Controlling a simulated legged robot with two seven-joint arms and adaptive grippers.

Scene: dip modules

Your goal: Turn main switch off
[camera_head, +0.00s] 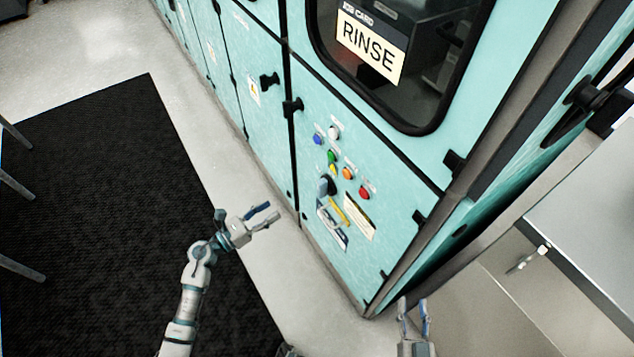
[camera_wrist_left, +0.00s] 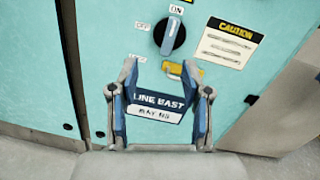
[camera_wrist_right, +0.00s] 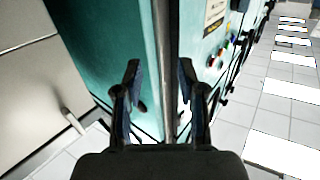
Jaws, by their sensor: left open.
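The main switch (camera_head: 326,186) is a dark round rotary knob with a blue handle, low on the teal cabinet's panel. In the left wrist view the switch (camera_wrist_left: 170,36) shows its handle nearly upright, its upper end towards the ON label (camera_wrist_left: 176,10). OFF labels (camera_wrist_left: 142,26) sit to its left and lower left. My left gripper (camera_head: 272,213) is open and empty, left of the panel and apart from the switch. In its wrist view the fingers (camera_wrist_left: 160,75) are below the switch. My right gripper (camera_head: 413,303) is open and empty near the cabinet's lower corner.
Coloured buttons (camera_head: 347,173) sit above and right of the switch. A yellow part (camera_wrist_left: 180,70) and a LINE EAST plate (camera_wrist_left: 157,106) lie below it, with a CAUTION label (camera_wrist_left: 228,42) at right. A grey bench (camera_head: 590,220) stands right; clear floor and a black mat (camera_head: 110,220) lie left.

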